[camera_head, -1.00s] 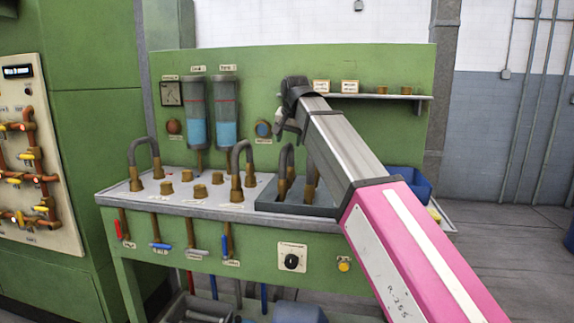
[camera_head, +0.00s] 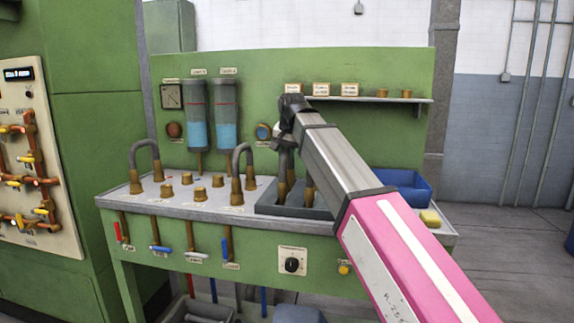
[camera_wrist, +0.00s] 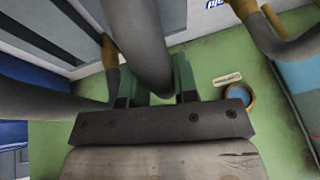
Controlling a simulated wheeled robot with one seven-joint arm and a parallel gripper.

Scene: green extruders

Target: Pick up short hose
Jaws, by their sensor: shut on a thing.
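In the wrist view, my gripper (camera_wrist: 154,76) has its two green-grey fingers on either side of a thick grey hose (camera_wrist: 142,40) and is shut on it. In the head view, my gripper (camera_head: 284,137) is over the dark grey tray (camera_head: 292,212) on the bench. The held hose (camera_head: 283,160) stands under it, with brass ends low in the tray. My gripper and arm hide the hose's top and part of the tray. I cannot tell whether its ends touch the tray floor.
Two other arched grey hoses stand on the bench, one at the left (camera_head: 146,146) and one beside the tray (camera_head: 234,157). Several brass fittings stand between them. A shelf (camera_head: 385,99) is on the green back panel.

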